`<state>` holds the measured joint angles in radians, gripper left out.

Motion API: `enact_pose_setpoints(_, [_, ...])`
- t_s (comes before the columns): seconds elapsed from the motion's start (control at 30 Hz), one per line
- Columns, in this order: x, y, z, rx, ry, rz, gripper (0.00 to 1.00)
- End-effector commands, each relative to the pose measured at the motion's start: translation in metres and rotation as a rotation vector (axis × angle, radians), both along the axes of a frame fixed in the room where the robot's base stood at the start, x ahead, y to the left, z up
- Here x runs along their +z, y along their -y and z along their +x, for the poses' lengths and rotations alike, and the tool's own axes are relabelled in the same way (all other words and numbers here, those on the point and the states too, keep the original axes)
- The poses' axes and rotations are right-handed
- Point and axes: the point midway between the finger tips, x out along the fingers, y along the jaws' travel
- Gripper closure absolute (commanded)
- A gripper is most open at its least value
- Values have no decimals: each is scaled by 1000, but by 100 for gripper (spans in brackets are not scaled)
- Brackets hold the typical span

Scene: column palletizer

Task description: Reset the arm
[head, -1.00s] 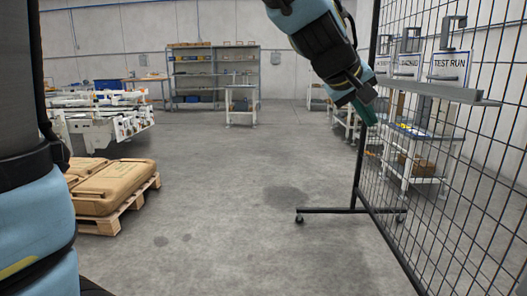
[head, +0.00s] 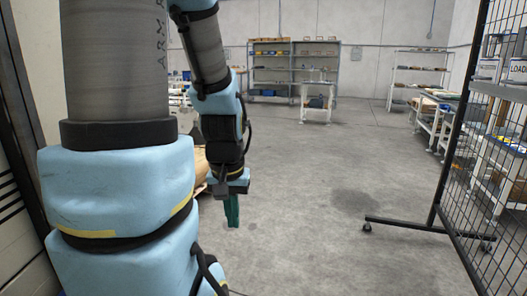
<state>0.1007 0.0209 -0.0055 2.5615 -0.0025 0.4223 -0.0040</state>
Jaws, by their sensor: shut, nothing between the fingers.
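My arm fills the left side of the head view, with light blue joints and grey and black links. My gripper (head: 232,212) hangs from its end, left of the middle, pointing down over open floor. Its green fingers are together with nothing between them. It touches nothing that I can see.
A black wire mesh fence on a wheeled stand (head: 447,190) is at the right, well apart from my gripper. A pallet load (head: 200,167) is mostly hidden behind my arm. Shelves (head: 293,70) and a small white cart (head: 318,100) stand at the back. The middle floor is clear.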

Motion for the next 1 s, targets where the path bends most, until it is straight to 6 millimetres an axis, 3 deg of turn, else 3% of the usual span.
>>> enact_pose_setpoints(0.03, [22, 0, 0, 0, 0, 0, 100])
enact_pose_setpoints(0.4, [104, 1, 1, 0, 2, -1, 100])
enact_pose_setpoints(0.57, [115, 1, 1, 0, 2, -1, 100])
enact_pose_setpoints(1.0, [114, 1, 1, 0, 2, -1, 100])
